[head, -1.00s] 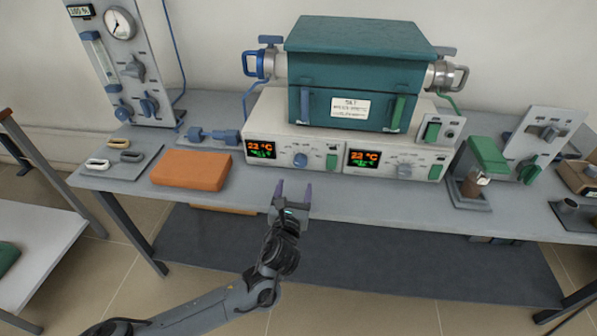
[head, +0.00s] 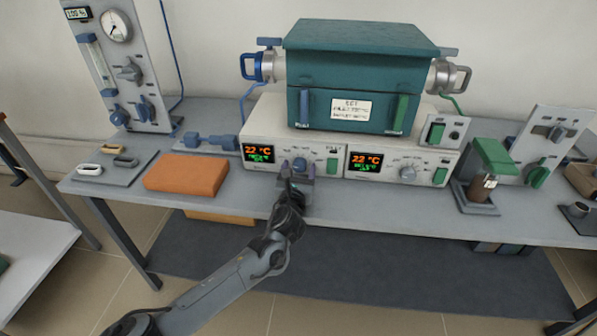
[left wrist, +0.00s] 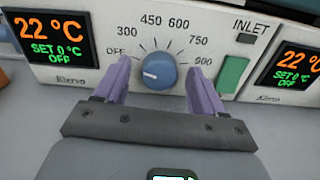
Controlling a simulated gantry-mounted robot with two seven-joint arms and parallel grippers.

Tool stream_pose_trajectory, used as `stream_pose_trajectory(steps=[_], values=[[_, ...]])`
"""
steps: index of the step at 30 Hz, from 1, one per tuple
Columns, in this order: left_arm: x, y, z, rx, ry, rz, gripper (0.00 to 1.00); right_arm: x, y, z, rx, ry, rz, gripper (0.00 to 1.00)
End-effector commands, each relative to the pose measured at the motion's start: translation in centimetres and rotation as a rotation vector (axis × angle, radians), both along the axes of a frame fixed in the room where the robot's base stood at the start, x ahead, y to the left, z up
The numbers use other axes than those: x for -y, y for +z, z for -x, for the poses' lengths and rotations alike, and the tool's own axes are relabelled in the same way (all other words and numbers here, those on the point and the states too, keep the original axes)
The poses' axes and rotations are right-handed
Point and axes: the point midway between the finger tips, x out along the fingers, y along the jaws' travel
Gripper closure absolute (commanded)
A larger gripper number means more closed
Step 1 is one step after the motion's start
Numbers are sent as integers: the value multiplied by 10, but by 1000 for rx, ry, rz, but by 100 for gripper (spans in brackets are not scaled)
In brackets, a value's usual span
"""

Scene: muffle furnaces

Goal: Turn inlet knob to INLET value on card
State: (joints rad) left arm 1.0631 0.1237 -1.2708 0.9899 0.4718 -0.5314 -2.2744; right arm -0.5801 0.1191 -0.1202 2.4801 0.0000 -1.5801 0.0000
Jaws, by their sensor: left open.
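The blue inlet knob (head: 299,164) sits on the left controller panel (head: 262,131), on the front of the furnace base. In the left wrist view the knob (left wrist: 158,73) has a dial from OFF to 900 and the word INLET to its right. Its white mark points left, towards the OFF side. The display (left wrist: 56,37) beside it reads 22 °C, SET 0 °C, OFF. My left gripper (head: 297,170) is open, its purple fingers on either side of the knob; contact cannot be told. The white card (head: 351,107) is on the teal furnace front, its text too small to read.
A second panel with a grey knob (head: 407,173) stands to the right. A green rocker switch (left wrist: 233,74) is just right of the inlet knob. An orange block (head: 186,177) lies on the bench to the left. The bench front near the arm is clear.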

Motion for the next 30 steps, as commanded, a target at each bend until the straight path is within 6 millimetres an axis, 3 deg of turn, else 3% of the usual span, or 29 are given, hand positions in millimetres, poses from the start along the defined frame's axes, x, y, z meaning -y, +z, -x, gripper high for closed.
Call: stream_pose_trajectory(steps=[4,15,23,30], values=[[0,0,0,0,0,0,32,0,0,0,0,1,1,57],[0,0,0,0,0,0,87,1,0,0,-1,1,3,57],[0,2,0,5,1,-33,87,1,6,0,-1,1,3,57],[1,4,0,21,0,-161,87,1,23,0,-1,1,3,57]])
